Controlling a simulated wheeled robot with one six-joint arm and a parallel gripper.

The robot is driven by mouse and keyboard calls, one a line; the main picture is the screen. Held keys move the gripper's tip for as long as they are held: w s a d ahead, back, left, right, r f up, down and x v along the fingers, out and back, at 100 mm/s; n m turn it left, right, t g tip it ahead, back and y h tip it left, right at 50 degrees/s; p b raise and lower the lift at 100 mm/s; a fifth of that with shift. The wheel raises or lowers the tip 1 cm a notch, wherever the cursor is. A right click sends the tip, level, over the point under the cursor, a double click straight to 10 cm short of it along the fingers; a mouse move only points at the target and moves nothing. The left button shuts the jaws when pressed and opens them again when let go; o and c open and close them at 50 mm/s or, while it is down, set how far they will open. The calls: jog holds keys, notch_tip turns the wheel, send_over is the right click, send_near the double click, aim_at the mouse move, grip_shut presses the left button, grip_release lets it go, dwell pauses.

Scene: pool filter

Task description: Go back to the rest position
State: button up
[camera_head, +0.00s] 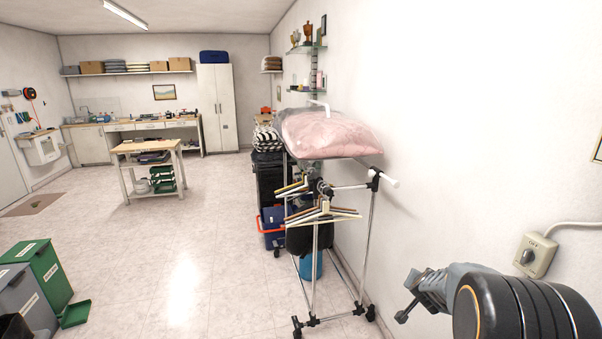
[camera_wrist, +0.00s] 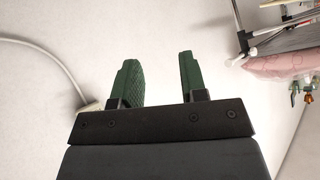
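My gripper (camera_wrist: 157,75) shows in the wrist view with its two green fingers apart and nothing between them. In the head view my arm is at the lower right, and the gripper end (camera_head: 425,295) is in front of the white wall. A beige wall box with a dark dial (camera_head: 535,256) is to the right of the gripper, with a white cable (camera_head: 580,224) running from it. In the wrist view the cable (camera_wrist: 50,55) runs down behind the left finger, which partly hides a beige edge of the box (camera_wrist: 92,106).
A clothes rack (camera_head: 318,250) with hangers and a pink bagged item (camera_head: 325,135) stands left of my arm. Bins (camera_head: 42,270) are at the lower left. A wooden trolley (camera_head: 148,165) stands further back. The tiled floor (camera_head: 190,250) between is open.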

jog(key=s+a+r+n+g+y, duration=0.1)
jog(key=s+a+n+g+y, duration=0.25)
jog(key=s+a, duration=0.5)
jog(key=s+a+r+n, duration=0.2)
jog(key=s+a+r, duration=0.2)
jog(key=s, duration=0.4)
jog(key=s+a+r+n+g+y, duration=0.1)
jog(key=s+a+r+n, duration=0.2)
jog(key=s+a, duration=0.2)
jog(key=s, duration=0.3)
jog(key=shift+s+a+r, duration=0.3)
jog(key=shift+a+r, duration=0.05)
jog(key=shift+a, duration=0.05)
jog(key=shift+d+g, duration=0.1)
jog(key=shift+g, duration=0.15)
